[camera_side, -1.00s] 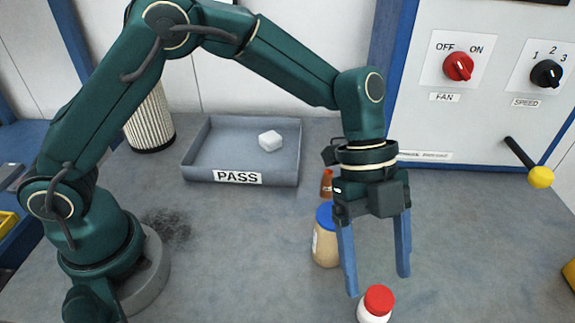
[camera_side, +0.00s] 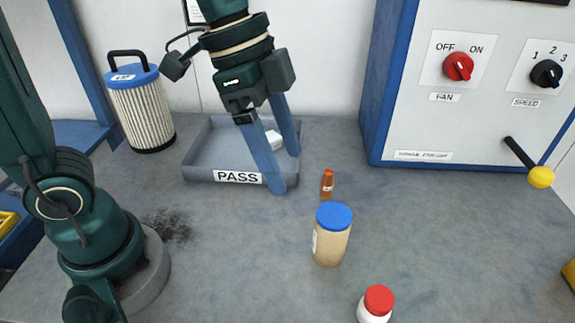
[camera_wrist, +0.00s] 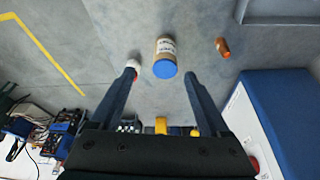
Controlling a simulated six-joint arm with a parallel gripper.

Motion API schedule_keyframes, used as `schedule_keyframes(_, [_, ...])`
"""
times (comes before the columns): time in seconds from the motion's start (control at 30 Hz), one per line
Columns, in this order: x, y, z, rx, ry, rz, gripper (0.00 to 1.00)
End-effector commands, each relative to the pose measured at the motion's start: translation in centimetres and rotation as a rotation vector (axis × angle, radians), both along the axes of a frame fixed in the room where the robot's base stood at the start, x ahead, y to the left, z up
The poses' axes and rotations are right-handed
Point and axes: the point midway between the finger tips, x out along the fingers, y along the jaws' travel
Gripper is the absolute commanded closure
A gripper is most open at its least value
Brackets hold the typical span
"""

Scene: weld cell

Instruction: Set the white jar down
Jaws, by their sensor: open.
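The white jar (camera_side: 374,312) with a red lid stands upright on the grey bench at the picture's bottom edge, partly cut off. In the wrist view the white jar (camera_wrist: 133,64) shows beyond the left fingertip, which partly hides it. My gripper (camera_side: 285,172) is open with nothing between its blue fingers. It hangs in front of the right end of the PASS tray in the side view, well apart from the jar. The wrist view also shows my gripper (camera_wrist: 161,76) spread and empty.
A tan jar with a blue lid (camera_side: 332,234) and a small orange bottle (camera_side: 327,184) stand mid-bench. The PASS tray (camera_side: 200,160) holds a white block (camera_side: 273,139). A filter canister (camera_side: 140,108) stands behind left; a control box (camera_side: 420,120) is at right.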

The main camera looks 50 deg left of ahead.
Motion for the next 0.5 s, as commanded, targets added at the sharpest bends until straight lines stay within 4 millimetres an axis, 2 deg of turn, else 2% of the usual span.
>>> schedule_keyframes(0.1, [-2.2,2.9,0.2,0.008,-0.040,0.283,0.20])
schedule_keyframes(0.3, [-5.3,6.6,-0.8,-0.023,-0.109,0.706,0.20])
schedule_keyframes(0.5, [-6.8,8.4,-1.9,-0.065,-0.156,0.933,0.20])
